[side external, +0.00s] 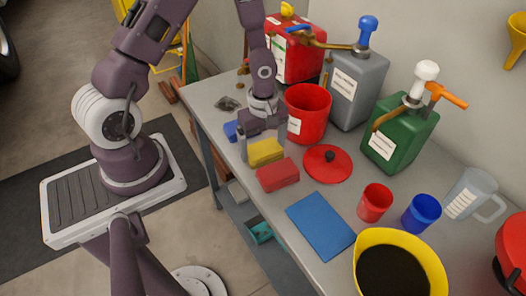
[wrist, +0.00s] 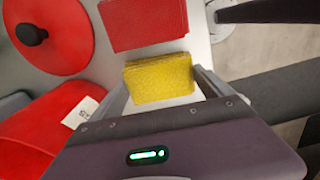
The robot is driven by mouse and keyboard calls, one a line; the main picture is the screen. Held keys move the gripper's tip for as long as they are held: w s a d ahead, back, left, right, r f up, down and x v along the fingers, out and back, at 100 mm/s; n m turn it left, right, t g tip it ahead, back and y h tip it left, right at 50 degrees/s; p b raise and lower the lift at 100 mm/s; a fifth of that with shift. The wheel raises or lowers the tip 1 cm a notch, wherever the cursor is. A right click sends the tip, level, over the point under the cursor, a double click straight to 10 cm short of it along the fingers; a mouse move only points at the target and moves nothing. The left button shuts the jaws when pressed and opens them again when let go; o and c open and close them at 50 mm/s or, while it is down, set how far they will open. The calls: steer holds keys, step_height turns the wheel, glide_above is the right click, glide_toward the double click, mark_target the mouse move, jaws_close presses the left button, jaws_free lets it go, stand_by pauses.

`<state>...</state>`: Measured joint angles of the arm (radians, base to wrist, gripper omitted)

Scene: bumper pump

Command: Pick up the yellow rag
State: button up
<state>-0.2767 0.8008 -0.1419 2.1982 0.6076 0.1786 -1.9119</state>
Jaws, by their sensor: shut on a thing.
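The yellow rag (side external: 265,152) is a folded block on the grey workbench, between the fingers of my gripper (side external: 264,145). In the wrist view the yellow rag (wrist: 160,79) sits between the two fingertips of my gripper (wrist: 160,85), which is shut on it. I cannot tell whether the rag is lifted off the bench. A red folded rag (side external: 278,175) lies just in front of it, and a blue rag (side external: 231,131) shows partly behind my gripper.
A red bucket (side external: 307,114) stands close to the right of my gripper, with a red lid (side external: 327,164) nearby. A flat blue cloth (side external: 320,225), a red cup (side external: 375,203) and a blue cup (side external: 421,214) are farther along the bench (side external: 300,268). Pump cans line the wall.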

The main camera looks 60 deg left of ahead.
mark_target(263, 149)
step_height(263, 149, up, 10)
stand_by(0.5)
